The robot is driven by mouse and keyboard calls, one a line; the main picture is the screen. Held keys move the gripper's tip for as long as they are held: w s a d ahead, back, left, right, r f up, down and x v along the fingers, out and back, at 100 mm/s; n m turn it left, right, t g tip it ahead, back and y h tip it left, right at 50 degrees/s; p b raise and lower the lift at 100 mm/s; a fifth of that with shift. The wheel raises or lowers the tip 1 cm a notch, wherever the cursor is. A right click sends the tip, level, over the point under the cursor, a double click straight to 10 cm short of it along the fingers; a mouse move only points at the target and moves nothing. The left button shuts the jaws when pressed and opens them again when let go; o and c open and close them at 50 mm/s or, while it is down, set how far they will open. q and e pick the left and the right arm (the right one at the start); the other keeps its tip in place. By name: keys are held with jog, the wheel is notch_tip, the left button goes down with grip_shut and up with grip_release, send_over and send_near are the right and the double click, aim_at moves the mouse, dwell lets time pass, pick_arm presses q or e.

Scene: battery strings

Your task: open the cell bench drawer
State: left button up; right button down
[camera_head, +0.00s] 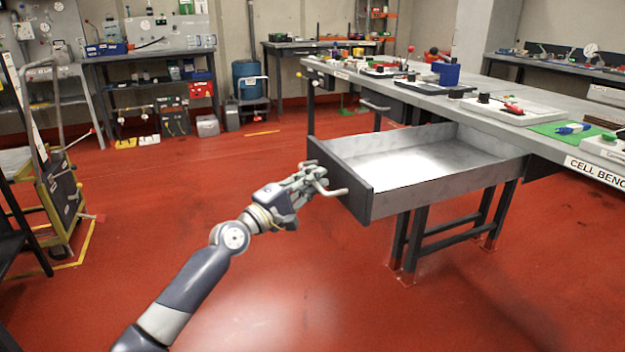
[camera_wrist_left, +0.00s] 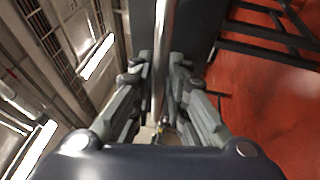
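The cell bench drawer (camera_head: 420,165) is pulled far out from under the cell bench (camera_head: 540,135), and its inside looks empty. Its dark front panel (camera_head: 340,178) carries a bar handle (camera_head: 334,192). My left gripper (camera_head: 312,180) is at this handle, reaching in from the left. In the left wrist view the handle bar (camera_wrist_left: 161,45) runs between the two fingers of the left gripper (camera_wrist_left: 162,75), which look closed onto it. My right gripper is in neither view.
Tools and parts lie on the bench top above the drawer. Another drawer with a handle (camera_head: 375,106) sits farther back, closed. A yellow-framed cart (camera_head: 58,190) stands at the left. The red floor around my left arm is clear.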

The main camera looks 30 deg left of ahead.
pick_arm(q)
jog(key=shift+o, duration=0.3)
jog(key=shift+s, duration=0.1)
jog(key=v, duration=1.1)
jog(key=shift+s, duration=0.4)
jog(key=shift+a+f, duration=0.1)
jog(key=shift+a, duration=0.05)
